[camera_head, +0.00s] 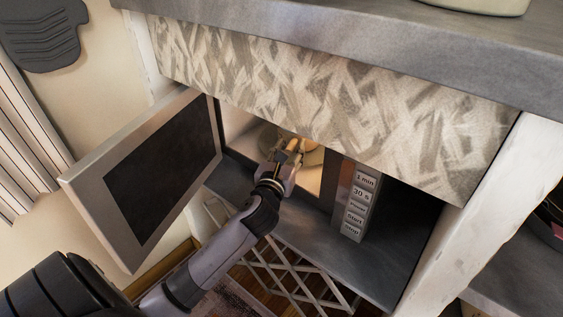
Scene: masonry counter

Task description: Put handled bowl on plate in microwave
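The microwave (352,205) stands in a niche under the counter, with its door (160,165) swung wide open to the left. Its lit inside shows in part. My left gripper (291,148) reaches in through the opening from below. A pale yellowish round dish (314,157) shows inside, just beyond and to the right of the fingers, and more of a pale round shape shows to their left. I cannot tell bowl from plate here, as the gripper and the counter front hide much. Whether the fingers are closed on a handle is unclear. My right gripper is out of view.
The patterned counter front (330,105) hangs low over the opening. The dark shelf (335,250) lies in front of the microwave, with a white lattice rack (290,280) below. A white post (480,200) bounds the right side. A dark mitt (42,35) hangs at upper left.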

